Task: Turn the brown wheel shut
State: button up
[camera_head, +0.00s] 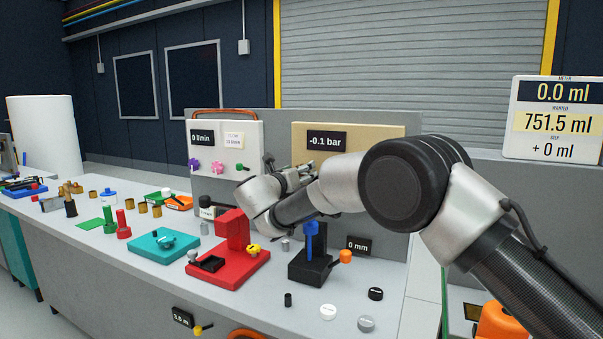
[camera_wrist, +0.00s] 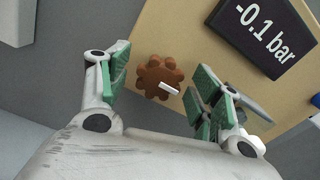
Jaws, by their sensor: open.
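The brown wheel (camera_wrist: 158,78) is a lobed knob with a white pointer mark, mounted on a tan panel (camera_wrist: 180,25) in the wrist view. My gripper (camera_wrist: 160,88) is open, with one green-padded finger to the left of the wheel and the others to the right. The fingers appear apart from the wheel. In the head view my gripper (camera_head: 287,172) is in front of the tan panel (camera_head: 370,140), and my arm hides the wheel there. A display on the panel (camera_head: 326,141) reads -0.1 bar.
A white panel (camera_head: 225,140) with a purple and a pink knob stands left of my gripper. Below are a red fixture (camera_head: 232,262), a black stand with a blue part (camera_head: 311,262) and loose caps. A meter sign (camera_head: 556,118) reads 0.0 ml, with 751.5 ml wanted.

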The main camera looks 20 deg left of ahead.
jog(key=shift+w, duration=0.6)
jog(key=shift+c, duration=0.4)
jog(key=c, duration=1)
jog(key=shift+o, duration=0.3)
